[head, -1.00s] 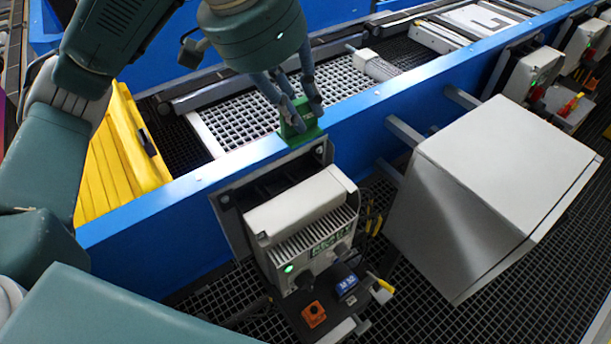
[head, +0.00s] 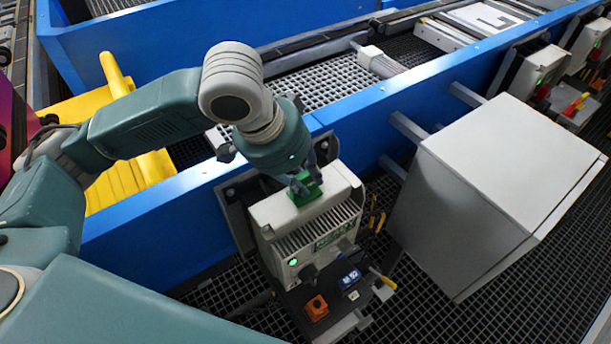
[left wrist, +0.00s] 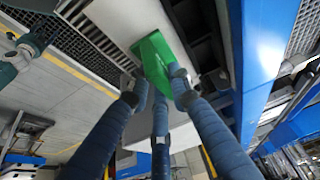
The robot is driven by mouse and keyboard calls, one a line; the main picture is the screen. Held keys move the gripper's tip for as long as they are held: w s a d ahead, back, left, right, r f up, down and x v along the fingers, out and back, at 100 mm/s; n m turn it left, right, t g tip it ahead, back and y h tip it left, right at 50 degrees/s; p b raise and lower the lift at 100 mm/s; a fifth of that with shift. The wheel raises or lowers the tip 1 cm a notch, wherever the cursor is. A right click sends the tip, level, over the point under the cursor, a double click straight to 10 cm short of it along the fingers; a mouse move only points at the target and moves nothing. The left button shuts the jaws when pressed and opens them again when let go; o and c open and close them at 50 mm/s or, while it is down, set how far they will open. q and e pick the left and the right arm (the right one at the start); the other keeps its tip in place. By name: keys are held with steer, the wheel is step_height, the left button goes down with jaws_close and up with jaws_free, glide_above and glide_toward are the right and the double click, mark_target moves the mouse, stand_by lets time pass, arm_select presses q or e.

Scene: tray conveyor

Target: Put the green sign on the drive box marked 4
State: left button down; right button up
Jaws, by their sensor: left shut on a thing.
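The green sign (head: 307,190) is held between the fingers of my left gripper (head: 303,184), over the top of the nearest drive box. The sign also shows in the left wrist view (left wrist: 158,58), with the fingers of my left gripper (left wrist: 157,98) around it. The nearest drive box (head: 325,205) is light grey, with a finned front, a lit green lamp and a green label that is too small to read. I cannot tell whether the sign touches the box top. My right gripper does not show.
A large grey cabinet (head: 500,170) stands right of the drive box. A blue conveyor rail (head: 370,112) runs behind both. An orange switch (head: 316,308) sits below the box front. More drive boxes (head: 533,70) hang at the upper right.

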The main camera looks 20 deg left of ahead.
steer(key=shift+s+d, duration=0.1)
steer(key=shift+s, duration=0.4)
arm_select(q)
steer(key=shift+f, duration=0.1)
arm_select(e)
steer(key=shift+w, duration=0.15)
arm_select(q)
steer(key=c, duration=1.8)
jaws_free()
steer(key=shift+o, duration=1.1)
steer(key=v, duration=1.2)
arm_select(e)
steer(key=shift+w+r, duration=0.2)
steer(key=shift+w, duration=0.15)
